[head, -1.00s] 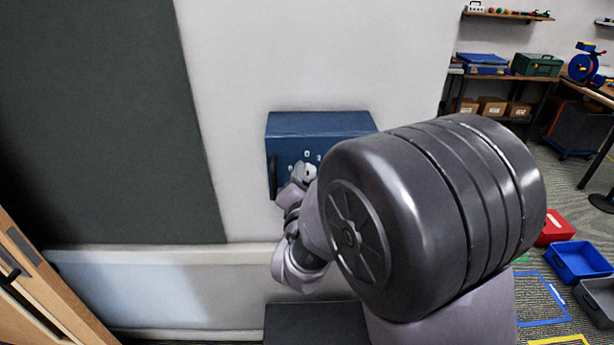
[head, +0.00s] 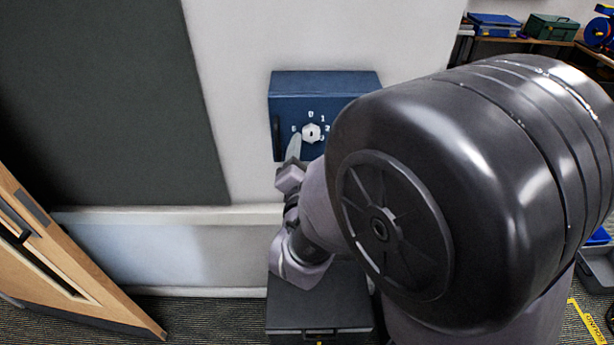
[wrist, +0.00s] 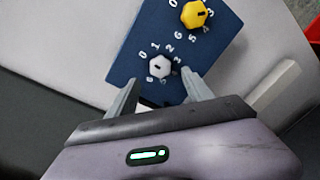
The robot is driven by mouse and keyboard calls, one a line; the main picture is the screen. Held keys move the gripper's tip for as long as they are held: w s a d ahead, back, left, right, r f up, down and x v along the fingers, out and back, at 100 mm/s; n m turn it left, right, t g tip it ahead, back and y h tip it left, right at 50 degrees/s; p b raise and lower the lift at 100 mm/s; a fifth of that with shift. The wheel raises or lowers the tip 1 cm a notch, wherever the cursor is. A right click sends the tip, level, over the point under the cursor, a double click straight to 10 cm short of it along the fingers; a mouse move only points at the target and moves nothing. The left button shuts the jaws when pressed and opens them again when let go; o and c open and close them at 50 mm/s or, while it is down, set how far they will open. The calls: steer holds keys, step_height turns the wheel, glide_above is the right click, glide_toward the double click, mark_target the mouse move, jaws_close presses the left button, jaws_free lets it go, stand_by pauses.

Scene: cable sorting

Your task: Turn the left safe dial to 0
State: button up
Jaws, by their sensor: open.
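The blue safe (head: 291,90) is on the pale wall. Its left dial, a white knob (head: 312,132) ringed by white digits, shows in the head view, with the 0 above it. The white knob also shows in the wrist view (wrist: 160,67), with a small dark mark on its face; I cannot tell surely which digit it points to. A yellow knob (wrist: 194,14) is on the safe beside it. My gripper (wrist: 160,86) is open, its fingers apart below the white knob in the wrist view, not closed on it. In the head view my gripper (head: 293,152) is at the knob's lower left.
A dark handle (head: 277,138) is at the safe's left edge. A dark cabinet (head: 318,312) stands below the safe. A wooden door (head: 70,270) is at the lower left. My arm hides the safe's right part in the head view.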

steer(key=s+b, duration=1.1)
steer(key=shift+a+r+b, duration=0.3)
steer(key=shift+a+r, duration=0.15)
steer(key=s+d+f+m+g+y, duration=0.1)
steer(key=s+d+f+m+g, duration=0.2)
steer(key=m, duration=0.7)
steer(key=s+d+f+m+g+y, duration=0.1)
steer(key=s+d+f+m+g, duration=0.2)
steer(key=s+m, duration=0.4)
steer(key=s+d+f+m+g+y, duration=0.1)
steer(key=s+d+f+m+g, duration=0.2)
steer(key=m, duration=1)
step_height(320, 180, down, 2)
steer(key=s+g, duration=0.2)
steer(key=shift+s+f+m, duration=0.25)
steer(key=shift+s+m, duration=0.05)
steer(key=shift+s, duration=0.05)
